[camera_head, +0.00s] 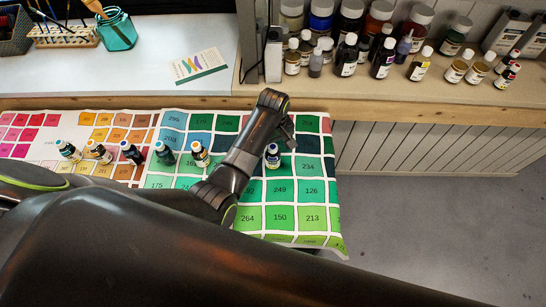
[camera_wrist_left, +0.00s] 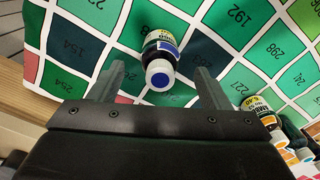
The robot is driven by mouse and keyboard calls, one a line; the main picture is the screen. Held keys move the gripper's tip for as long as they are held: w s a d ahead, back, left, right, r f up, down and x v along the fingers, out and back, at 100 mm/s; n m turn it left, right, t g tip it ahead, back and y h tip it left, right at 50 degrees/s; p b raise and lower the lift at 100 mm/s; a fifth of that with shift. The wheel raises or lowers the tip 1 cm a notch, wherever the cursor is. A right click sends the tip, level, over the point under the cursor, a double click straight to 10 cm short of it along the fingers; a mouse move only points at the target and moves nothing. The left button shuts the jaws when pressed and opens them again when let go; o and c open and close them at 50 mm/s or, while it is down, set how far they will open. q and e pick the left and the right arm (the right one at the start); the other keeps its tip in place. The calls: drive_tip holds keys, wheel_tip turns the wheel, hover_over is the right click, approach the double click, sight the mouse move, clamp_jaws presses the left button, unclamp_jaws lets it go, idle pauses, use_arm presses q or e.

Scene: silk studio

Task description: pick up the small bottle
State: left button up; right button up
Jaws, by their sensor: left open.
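A small dark bottle (camera_head: 273,160) with a pale cap and a blue band on its label stands apart on the green part of a printed colour chart (camera_head: 313,216). In the left wrist view the small bottle (camera_wrist_left: 161,62) shows its blue-dotted white cap, between the two fingers and a little beyond them. My left gripper (camera_head: 286,136) is at the bottle's upper right in the head view, partly hidden by its own arm. In the left wrist view my left gripper (camera_wrist_left: 160,80) is open and empty. My right gripper is not in view.
Several similar small bottles (camera_head: 130,152) stand in a row left of my arm. A wooden-edged shelf (camera_head: 430,97) behind holds more bottles (camera_head: 418,64), a teal jar (camera_head: 116,30) and a card (camera_head: 199,66). Open floor (camera_head: 450,230) lies right of the chart.

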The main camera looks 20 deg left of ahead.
sight(272, 155)
use_arm(q)
drive_tip(key=shift+f, duration=2.05)
drive_tip(key=shift+c, duration=0.2)
drive_tip(key=c, duration=1.1)
drive_tip(key=shift+r, duration=0.2)
